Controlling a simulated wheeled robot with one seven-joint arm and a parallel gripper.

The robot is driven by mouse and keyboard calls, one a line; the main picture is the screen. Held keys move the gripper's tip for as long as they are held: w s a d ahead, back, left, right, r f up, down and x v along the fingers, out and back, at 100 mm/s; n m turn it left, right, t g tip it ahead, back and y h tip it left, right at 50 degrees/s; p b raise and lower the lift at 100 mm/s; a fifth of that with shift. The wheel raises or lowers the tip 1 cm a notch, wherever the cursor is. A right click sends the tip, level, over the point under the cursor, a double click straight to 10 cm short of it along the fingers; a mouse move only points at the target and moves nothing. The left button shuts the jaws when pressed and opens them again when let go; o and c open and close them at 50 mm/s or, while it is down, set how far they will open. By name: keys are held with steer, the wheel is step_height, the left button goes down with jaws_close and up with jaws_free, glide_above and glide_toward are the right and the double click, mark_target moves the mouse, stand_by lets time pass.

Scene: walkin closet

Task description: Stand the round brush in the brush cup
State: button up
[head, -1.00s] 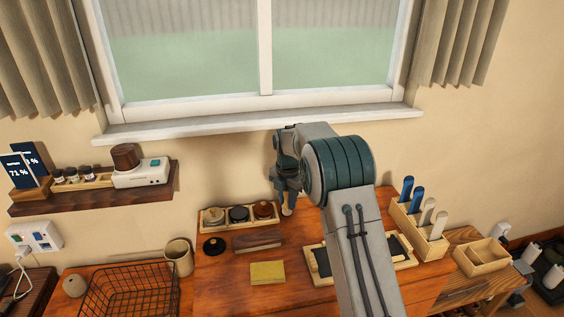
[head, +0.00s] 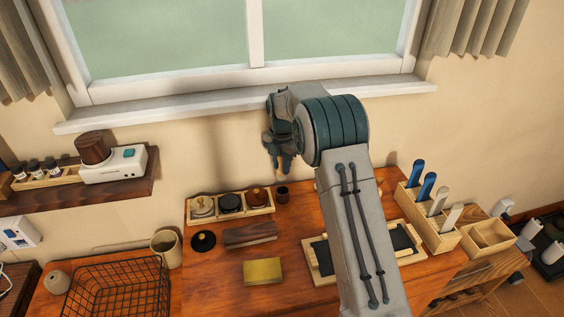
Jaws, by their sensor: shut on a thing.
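My gripper (head: 279,165) hangs in the air in front of the wall below the window, above the back edge of the wooden table. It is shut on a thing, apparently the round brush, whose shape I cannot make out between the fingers. A small dark brown cylindrical cup (head: 282,193) stands on the table just below the gripper, right of the three-compartment tray. I cannot tell from the picture which of the two is the brush cup.
The wooden tray (head: 187,216) holds three round items. In front are a dark round lid (head: 203,241), a brown block (head: 249,235) and a yellow block (head: 262,271). The wire basket (head: 118,291) is left. A handle rack (head: 436,232) and a divided box (head: 487,240) are right.

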mark_target(282, 179)
steer(key=shift+f+b, duration=1.8)
steer(key=shift+f, duration=1.45)
steer(key=shift+s+d+f+b, duration=0.1)
steer(key=shift+f+b, duration=0.2)
steer(key=shift+f, duration=0.15)
steer(key=shift+s+d+f+b, duration=0.1)
steer(key=shift+f+b, duration=0.2)
steer(key=shift+f, duration=0.15)
jaws_close()
steer(key=shift+w+a+f, duration=0.15)
steer(key=shift+w+f, duration=0.1)
steer(key=shift+f, duration=0.2)
steer(key=shift+r, duration=0.15)
steer(key=o, duration=1)
jaws_free()
steer(key=shift+s+a, duration=0.15)
steer(key=shift+r, duration=0.15)
step_height(282, 179, up, 7)
steer(key=shift+f+b, duration=0.15)
steer(key=shift+b, duration=0.65)
steer(key=shift+r, duration=0.35)
